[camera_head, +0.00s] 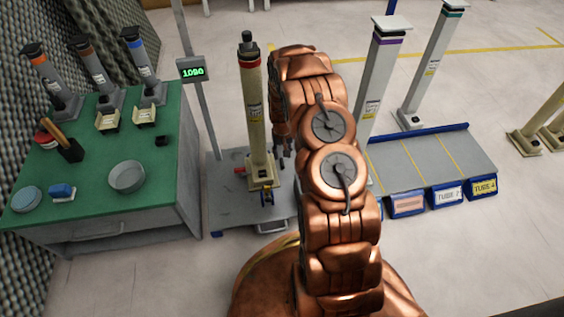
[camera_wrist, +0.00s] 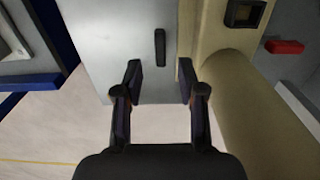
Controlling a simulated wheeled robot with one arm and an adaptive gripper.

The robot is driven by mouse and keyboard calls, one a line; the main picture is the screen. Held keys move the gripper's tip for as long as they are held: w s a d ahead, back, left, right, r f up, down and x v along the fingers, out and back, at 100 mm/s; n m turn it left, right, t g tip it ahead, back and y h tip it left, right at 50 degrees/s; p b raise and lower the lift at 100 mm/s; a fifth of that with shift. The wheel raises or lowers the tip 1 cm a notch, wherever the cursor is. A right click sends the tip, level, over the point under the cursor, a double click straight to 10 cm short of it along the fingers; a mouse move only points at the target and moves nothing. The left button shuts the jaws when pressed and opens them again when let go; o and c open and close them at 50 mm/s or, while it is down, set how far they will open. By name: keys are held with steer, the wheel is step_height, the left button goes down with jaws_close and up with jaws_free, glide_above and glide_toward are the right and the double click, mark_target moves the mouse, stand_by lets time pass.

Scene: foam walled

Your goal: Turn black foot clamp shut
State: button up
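A narrow black handle (camera_wrist: 160,47), which looks like the black foot clamp, lies over a grey plate in the wrist view. It points along the picture's vertical, ahead of and between my fingertips. My gripper (camera_wrist: 160,82) is open and empty; neither finger visibly touches the handle. A beige column (camera_wrist: 250,105) runs close to the right finger. In the head view the column (camera_head: 256,110) stands upright on a grey platform (camera_head: 227,212), and my gripper (camera_head: 283,150) is beside it on the right, partly hidden by my arm. The black handle cannot be made out there.
A red clamp handle (camera_wrist: 284,46) shows across the column's foot. A scale display (camera_head: 192,72) stands on a post behind. A green-topped bench (camera_head: 95,185) is at left. A grey rack (camera_head: 440,160) with blue bins is at right. Floor is clear in front.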

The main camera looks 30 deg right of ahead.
mark_target(282, 162)
step_height(282, 162, down, 5)
steer(key=shift+b, duration=0.8)
steer(key=shift+c, duration=0.3)
jaws_close()
